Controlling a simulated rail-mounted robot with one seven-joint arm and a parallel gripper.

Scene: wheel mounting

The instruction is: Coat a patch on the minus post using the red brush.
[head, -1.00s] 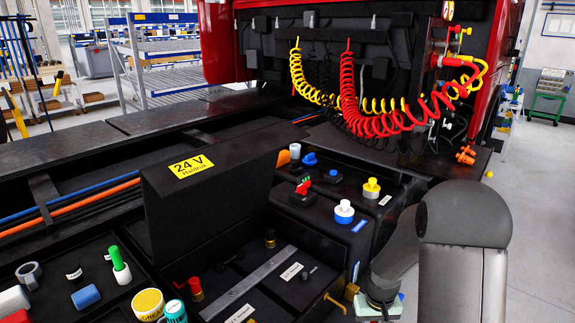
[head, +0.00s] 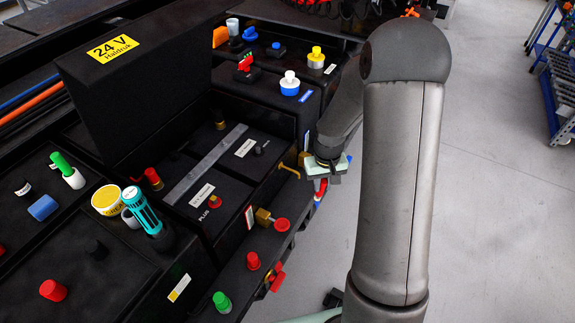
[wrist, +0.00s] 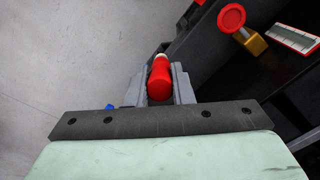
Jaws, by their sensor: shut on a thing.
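My gripper (head: 321,186) hangs to the right of the black battery box, outside its edge. It is shut on a red cylindrical thing, apparently the red brush (wrist: 159,82), which sits between the fingers in the wrist view. Its tip is not clear. Two black batteries lie in the box under a grey strap. A small dark post (head: 258,150) on the far battery stands beside a white label too small to read; it may be the minus post. A red-and-yellow post (head: 214,202) on the near battery is beside the word PLUS. My gripper is apart from both.
The raised 24 V cover (head: 140,75) stands behind the batteries. A yellow tub (head: 108,199), a teal tool (head: 146,212) and a green-handled brush (head: 66,170) are at left. Red and green knobs (head: 222,301) line the front ledge. Open floor (head: 490,200) lies at right.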

